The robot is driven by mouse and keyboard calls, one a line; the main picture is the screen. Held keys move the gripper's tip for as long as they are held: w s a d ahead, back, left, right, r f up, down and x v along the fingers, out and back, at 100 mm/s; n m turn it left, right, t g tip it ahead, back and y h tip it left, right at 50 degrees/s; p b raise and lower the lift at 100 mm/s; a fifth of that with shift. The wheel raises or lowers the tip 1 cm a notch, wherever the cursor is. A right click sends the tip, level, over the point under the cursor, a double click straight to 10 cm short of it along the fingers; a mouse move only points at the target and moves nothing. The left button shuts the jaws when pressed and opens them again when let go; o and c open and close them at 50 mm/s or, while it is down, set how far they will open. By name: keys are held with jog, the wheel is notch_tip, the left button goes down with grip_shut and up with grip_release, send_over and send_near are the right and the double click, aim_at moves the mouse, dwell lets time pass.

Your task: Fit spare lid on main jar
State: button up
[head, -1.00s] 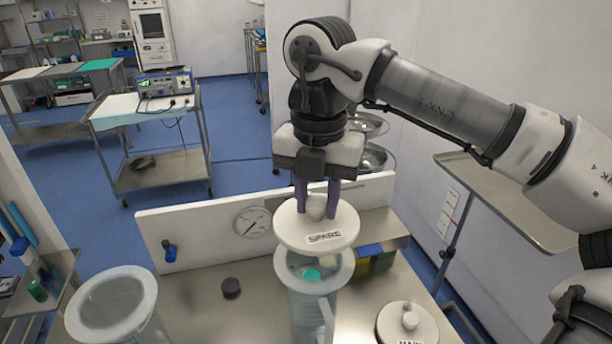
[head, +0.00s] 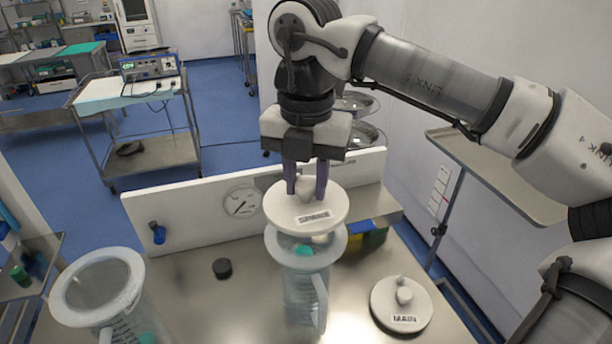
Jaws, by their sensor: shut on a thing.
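My gripper (head: 306,188) is shut on the knob of the round white lid labelled SPARE (head: 308,215). The lid is about level, above the clear middle jar (head: 304,290) with a wide pale rim. The lid hides the rear of this rim, and part of the opening shows in front, with something teal inside. The lid looks apart from the rim, but the height of the gap is hard to tell. A second clear jar (head: 72,312) stands open at the front left. I see no label telling which jar is main. A lid labelled MAIN (head: 418,315) lies on the table, right of the middle jar.
A white back panel with a gauge (head: 241,203) and a blue-handled tap (head: 158,234) stands behind the jars. A small dark cap (head: 222,268) lies between the jars. Yellow and blue blocks (head: 370,236) sit behind the middle jar. The steel table (head: 190,290) is bare around the cap.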

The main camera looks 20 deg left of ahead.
aim_at(306, 199)
jog(key=shift+f+b, duration=1.25)
jog(key=shift+f, duration=0.6)
jog(key=shift+f+b, duration=1.15)
jog(key=shift+b, duration=0.05)
dwell(0.5)
jog(key=o, duration=1.1)
jog(key=shift+r, duration=0.1)
notch_tip(306, 199, up, 14)
jog(key=shift+f+p, duration=0.1)
jog(key=shift+p, duration=0.55)
jog(key=shift+f, duration=0.1)
